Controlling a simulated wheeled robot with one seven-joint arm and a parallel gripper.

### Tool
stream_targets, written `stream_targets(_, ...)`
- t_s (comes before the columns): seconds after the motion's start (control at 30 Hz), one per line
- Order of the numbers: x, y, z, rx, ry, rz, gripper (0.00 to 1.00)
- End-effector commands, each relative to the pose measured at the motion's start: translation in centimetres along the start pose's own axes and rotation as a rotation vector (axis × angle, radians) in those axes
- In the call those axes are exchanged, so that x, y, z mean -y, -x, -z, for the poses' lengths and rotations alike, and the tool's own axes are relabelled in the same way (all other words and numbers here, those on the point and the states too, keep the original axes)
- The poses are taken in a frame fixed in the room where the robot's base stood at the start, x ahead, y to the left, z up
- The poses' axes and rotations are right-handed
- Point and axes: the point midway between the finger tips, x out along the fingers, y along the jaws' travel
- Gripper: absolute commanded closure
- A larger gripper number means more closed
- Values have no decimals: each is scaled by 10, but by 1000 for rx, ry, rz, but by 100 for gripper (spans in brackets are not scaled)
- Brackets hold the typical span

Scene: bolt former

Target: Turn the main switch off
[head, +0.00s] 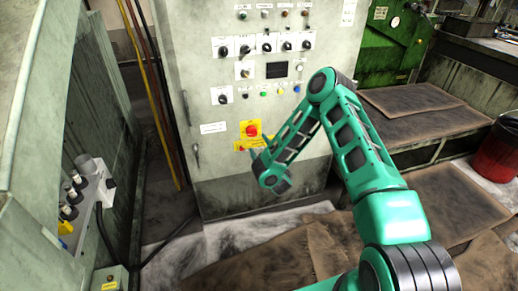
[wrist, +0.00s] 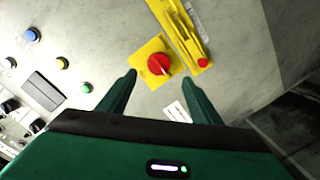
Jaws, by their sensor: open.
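The main switch appears as a red rotary knob (wrist: 159,64) on a square yellow plate (wrist: 148,77) on the cabinet front. In the head view the red knob (head: 252,130) sits low on the cabinet, below the rows of controls. My gripper (wrist: 159,78) is open and empty, with one finger on each side of the yellow plate in the wrist view. The knob shows between and beyond the fingertips, and I see no contact. In the head view my gripper (head: 257,152) is just below the switch, partly hidden by my arm.
A yellow strip with a red end (wrist: 203,62) is beside the switch plate. The grey cabinet (head: 225,170) carries several knobs and buttons above. A machine side (head: 45,110) stands at left. Brown mats (head: 420,125) and a red bucket (head: 497,150) are at right.

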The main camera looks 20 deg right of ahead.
Motion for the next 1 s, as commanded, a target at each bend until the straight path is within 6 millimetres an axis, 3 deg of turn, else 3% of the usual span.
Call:
stream_targets(0.83,-5,9,4,-5,-2,-7,41)
stream_targets(1.0,-29,6,-3,49,-1,-17,41)
